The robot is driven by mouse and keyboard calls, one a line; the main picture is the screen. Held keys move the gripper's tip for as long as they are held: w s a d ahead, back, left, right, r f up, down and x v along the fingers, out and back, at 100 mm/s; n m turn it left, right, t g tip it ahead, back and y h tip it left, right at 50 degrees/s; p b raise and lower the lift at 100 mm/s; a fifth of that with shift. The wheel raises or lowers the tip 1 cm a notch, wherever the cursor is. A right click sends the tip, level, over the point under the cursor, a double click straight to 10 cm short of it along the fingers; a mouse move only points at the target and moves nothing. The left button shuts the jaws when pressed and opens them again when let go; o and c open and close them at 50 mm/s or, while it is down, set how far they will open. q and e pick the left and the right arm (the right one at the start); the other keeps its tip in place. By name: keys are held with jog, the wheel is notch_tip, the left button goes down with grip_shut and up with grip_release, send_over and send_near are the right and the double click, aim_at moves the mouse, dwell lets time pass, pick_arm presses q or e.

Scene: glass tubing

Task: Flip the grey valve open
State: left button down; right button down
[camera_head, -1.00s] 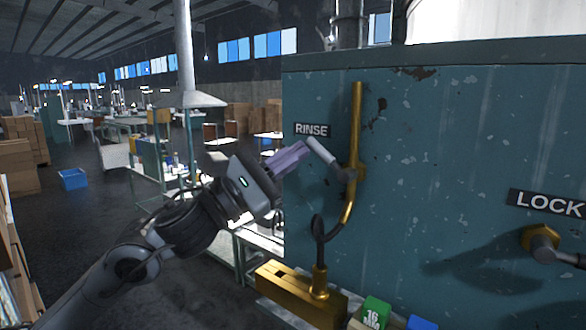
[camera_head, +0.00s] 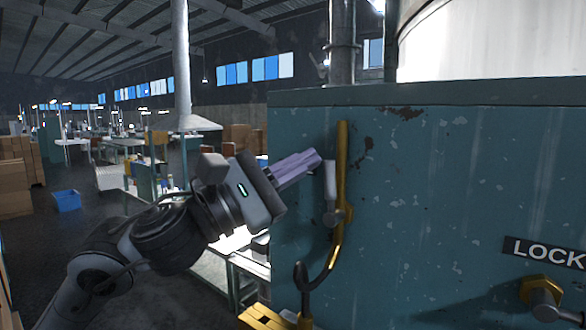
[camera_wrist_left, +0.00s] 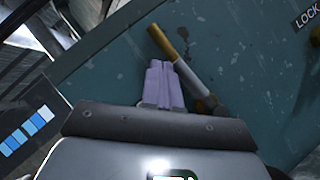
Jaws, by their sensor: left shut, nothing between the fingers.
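The grey valve lever (camera_head: 331,182) is mounted on a vertical brass pipe (camera_head: 342,145) on the teal cabinet. It stands upright, close alongside the pipe. My left gripper (camera_head: 316,161) has its lilac fingers shut and empty, with their tips at the lever's upper end on its left side. In the left wrist view the shut fingers (camera_wrist_left: 158,66) lie just left of the grey lever (camera_wrist_left: 186,76), and the brass pipe (camera_wrist_left: 162,40) shows beyond. I cannot tell whether the fingertips touch the lever. My right gripper is not in view.
The teal cabinet face (camera_head: 440,190) fills the right side. A LOCK label (camera_head: 545,252) sits above a brass fitting with a dark handle (camera_head: 543,294) at lower right. A brass block (camera_head: 262,318) is at the bottom. The room left of the cabinet is open.

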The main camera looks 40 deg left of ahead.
pick_arm(q)
jog(key=shift+d+r, duration=0.15)
jog(key=shift+d, duration=0.3)
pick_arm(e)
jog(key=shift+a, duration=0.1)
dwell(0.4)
